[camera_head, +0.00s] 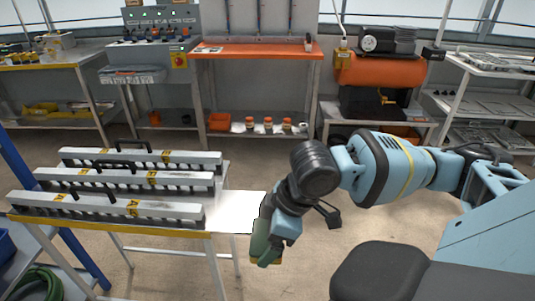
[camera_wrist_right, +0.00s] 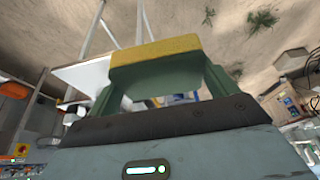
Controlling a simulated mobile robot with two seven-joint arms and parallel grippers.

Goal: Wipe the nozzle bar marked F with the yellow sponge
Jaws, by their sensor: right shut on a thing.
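Three pale grey nozzle bars lie side by side on a table at the left of the head view: a rear bar (camera_head: 120,160), a middle bar (camera_head: 110,178) and a front bar (camera_head: 165,210). Each has yellow tags and dark nozzles below. The tag letters are too small to read, so I cannot tell which bar is F. My right gripper (camera_head: 264,248) is to the right of the bars, beyond the table's right end. It is shut on the yellow sponge (camera_wrist_right: 155,50), which spans its fingertips in the wrist view. The sponge is apart from the bars. My left gripper is out of view.
A white sheet or plate (camera_head: 236,211) sits at the right end of the table (camera_head: 150,232), beside my gripper. Black handles (camera_head: 125,145) rise near the bars. An orange bench (camera_head: 255,50) and a compressor (camera_head: 378,70) stand farther back. A green hose (camera_head: 40,285) lies at lower left.

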